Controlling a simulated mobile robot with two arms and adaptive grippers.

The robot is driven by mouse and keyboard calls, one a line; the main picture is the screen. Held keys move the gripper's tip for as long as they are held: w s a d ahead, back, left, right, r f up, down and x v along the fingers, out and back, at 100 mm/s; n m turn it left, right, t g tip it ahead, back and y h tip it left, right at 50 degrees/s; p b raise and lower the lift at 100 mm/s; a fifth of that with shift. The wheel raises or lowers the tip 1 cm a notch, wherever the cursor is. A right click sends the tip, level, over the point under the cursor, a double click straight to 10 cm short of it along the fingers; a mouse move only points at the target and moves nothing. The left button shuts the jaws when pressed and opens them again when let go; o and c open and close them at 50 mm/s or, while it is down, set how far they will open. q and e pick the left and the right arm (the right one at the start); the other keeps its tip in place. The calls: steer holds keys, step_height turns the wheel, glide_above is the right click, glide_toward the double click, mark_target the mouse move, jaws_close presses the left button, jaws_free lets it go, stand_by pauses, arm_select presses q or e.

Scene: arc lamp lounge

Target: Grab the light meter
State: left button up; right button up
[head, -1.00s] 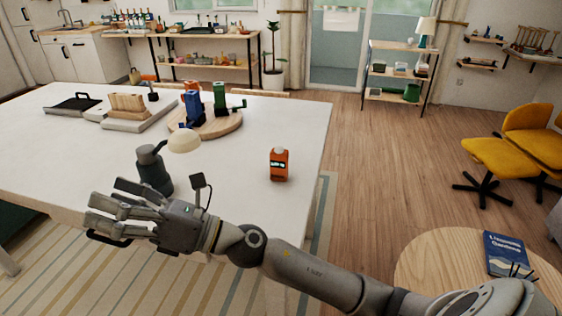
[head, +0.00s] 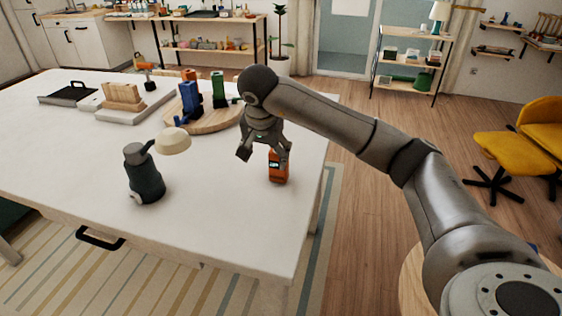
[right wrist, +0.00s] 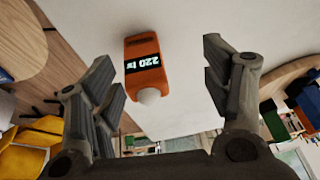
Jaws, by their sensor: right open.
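The light meter is an orange box (head: 279,174) with a dark display, standing on the white table near its right edge. In the right wrist view the light meter (right wrist: 144,55) shows "220 lx" and a white dome. My right gripper (head: 264,157) is open, pointing down at the light meter and partly in front of its top. In the right wrist view the light meter lies ahead of the open fingers, nearer the left finger, with nothing held. My left gripper is not in view.
A dark lamp (head: 145,180) with a cream shade stands left on the white table (head: 230,225). A round wooden board (head: 217,124) holds a blue and a green item behind my right gripper. The table's front right is clear.

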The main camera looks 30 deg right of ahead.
steer(key=shift+h, duration=0.6)
steer(key=d+f, duration=0.2)
steer(key=d, duration=0.1)
steer(key=w+d+f, duration=0.1)
steer(key=shift+d+p, duration=0.3)
steer(key=shift+d, duration=0.05)
steer(key=p+x, duration=0.1)
steer(key=x, duration=0.4)
steer(key=shift+w+f, duration=0.25)
steer(key=shift+f, duration=0.1)
steer(key=c, duration=1.1)
